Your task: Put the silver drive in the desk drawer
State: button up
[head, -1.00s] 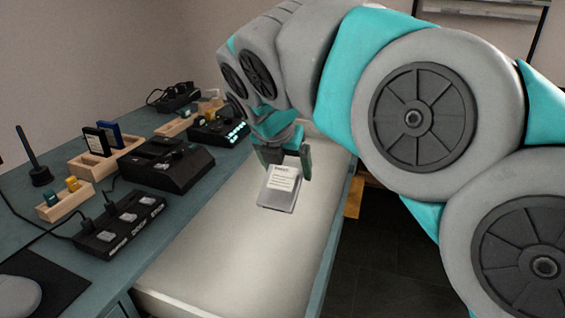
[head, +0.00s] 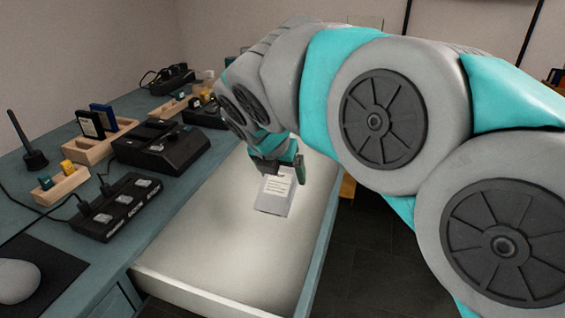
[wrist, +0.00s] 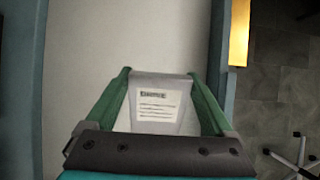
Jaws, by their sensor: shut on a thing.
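The silver drive (head: 274,193) is a flat grey block with a white printed label, and it hangs from my gripper (head: 278,170). In the wrist view the drive (wrist: 158,82) sits between the two green fingers of my gripper (wrist: 160,95), which are shut on its sides. The open desk drawer (head: 222,262) is a long, pale, empty tray below the drive. The drive is over the drawer's inside, nearer its right wall. How high it is above the drawer floor is hard to tell.
On the desk (head: 60,205) left of the drawer stand a black dock (head: 160,150), a power strip (head: 115,205), wooden holders (head: 105,142) with drives, and a mouse (head: 15,280). Dark floor (head: 375,250) lies right of the drawer.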

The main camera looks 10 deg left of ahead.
jog(key=shift+f, duration=3.15)
jog(key=o, duration=1.2)
jog(key=shift+o, duration=0.2)
jog(key=shift+r, duration=4.5)
